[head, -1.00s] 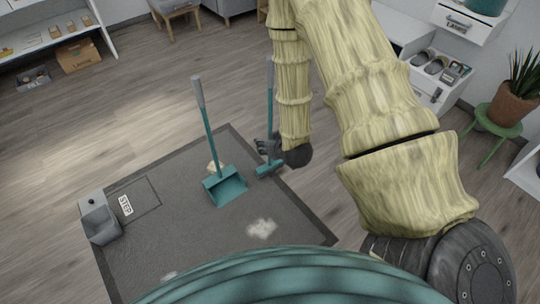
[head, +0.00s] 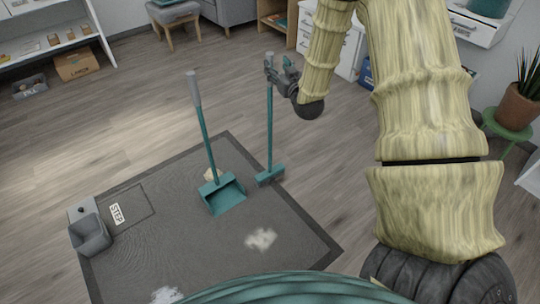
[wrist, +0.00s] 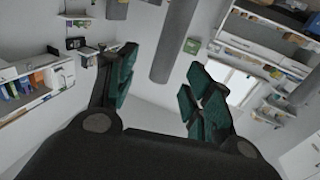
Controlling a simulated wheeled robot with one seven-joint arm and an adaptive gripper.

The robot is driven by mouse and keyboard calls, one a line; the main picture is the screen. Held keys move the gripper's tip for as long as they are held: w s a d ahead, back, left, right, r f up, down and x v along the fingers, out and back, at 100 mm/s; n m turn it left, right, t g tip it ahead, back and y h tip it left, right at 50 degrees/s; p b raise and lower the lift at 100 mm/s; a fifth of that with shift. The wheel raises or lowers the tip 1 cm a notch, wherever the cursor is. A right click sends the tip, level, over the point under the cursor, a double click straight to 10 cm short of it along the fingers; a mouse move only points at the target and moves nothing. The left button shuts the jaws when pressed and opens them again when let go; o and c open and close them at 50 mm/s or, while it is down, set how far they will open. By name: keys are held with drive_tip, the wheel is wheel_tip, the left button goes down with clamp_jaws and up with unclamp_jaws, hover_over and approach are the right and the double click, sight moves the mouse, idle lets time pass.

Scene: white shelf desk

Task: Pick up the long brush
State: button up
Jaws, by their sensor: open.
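The long brush stands upright on the mat's far right edge in the head view, with a teal head (head: 269,176) and a thin teal handle (head: 269,125). My gripper (head: 279,68) is at the upper end of the handle and overlaps it in the picture. In the wrist view my gripper (wrist: 161,80) is open, with its two green-padded fingers apart. A grey cylinder (wrist: 175,42) shows beyond and between the fingers; it looks like a handle grip. I cannot tell whether the fingers touch the handle.
A teal dustpan (head: 222,194) with a tall grey-topped handle stands left of the brush on the dark mat (head: 200,255). A grey bin (head: 90,237) is at the mat's left. A potted plant (head: 518,105) and white drawers (head: 332,50) stand right. Wooden floor is open at left.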

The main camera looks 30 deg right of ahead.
sight(272, 62)
drive_tip(key=shift+w+d+b, duration=0.15)
drive_tip(key=shift+w+b, duration=0.2)
drive_tip(key=shift+w, duration=1.1)
drive_tip(key=shift+w+d+b, duration=0.15)
drive_tip(key=shift+w+b, duration=0.2)
drive_tip(key=shift+w, duration=1.05)
clamp_jaws()
